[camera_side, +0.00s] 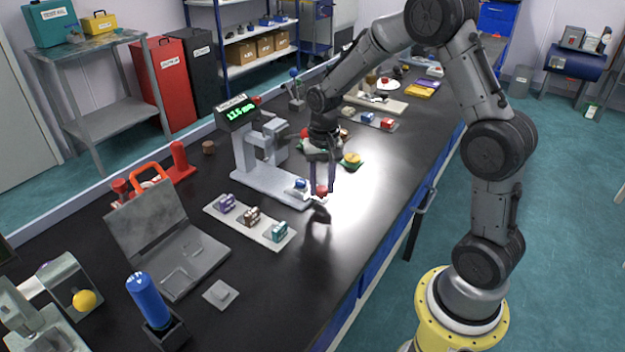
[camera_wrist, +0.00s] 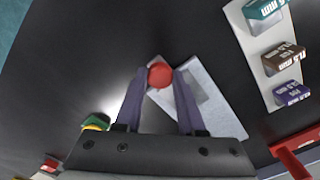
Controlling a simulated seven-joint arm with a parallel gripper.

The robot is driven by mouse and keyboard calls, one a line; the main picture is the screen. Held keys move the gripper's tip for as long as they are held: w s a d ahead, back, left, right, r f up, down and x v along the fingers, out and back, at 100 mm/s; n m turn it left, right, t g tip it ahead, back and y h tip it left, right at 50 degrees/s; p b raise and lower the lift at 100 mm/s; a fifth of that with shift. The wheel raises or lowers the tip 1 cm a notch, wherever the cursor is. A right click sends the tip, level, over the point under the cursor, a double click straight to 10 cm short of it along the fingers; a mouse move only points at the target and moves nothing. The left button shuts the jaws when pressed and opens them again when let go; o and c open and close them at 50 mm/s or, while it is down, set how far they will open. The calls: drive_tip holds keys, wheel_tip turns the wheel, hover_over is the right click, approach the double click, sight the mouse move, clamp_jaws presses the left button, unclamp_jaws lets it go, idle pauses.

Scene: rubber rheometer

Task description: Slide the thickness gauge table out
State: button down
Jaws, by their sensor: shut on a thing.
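The thickness gauge (camera_side: 243,150) stands on the black bench, a light grey frame with a lit green display. Its pale table (camera_side: 270,186) reaches out low toward my gripper and also shows in the wrist view (camera_wrist: 212,100). A red knob (camera_side: 321,191) is at the table's near end, with a blue knob (camera_side: 300,184) a little to its left. My gripper (camera_side: 322,187) points down, its fingers shut on the red knob, which also shows between the fingertips in the wrist view (camera_wrist: 160,75). The fingers and palm hide part of the table in the wrist view.
A pale tray (camera_side: 222,215) with purple, brown and teal blocks lies in front of the gauge. Another tray (camera_side: 350,119) with blocks and a green-and-yellow item (camera_side: 352,160) lie behind my gripper. The bench to the right of the knob is clear.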

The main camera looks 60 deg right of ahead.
drive_tip(key=shift+s, duration=0.25)
drive_tip(key=c, duration=0.5)
unclamp_jaws()
drive_tip(key=shift+w, duration=0.1)
wheel_tip(320, 180, up, 14)
drive_tip(key=shift+f, duration=0.1)
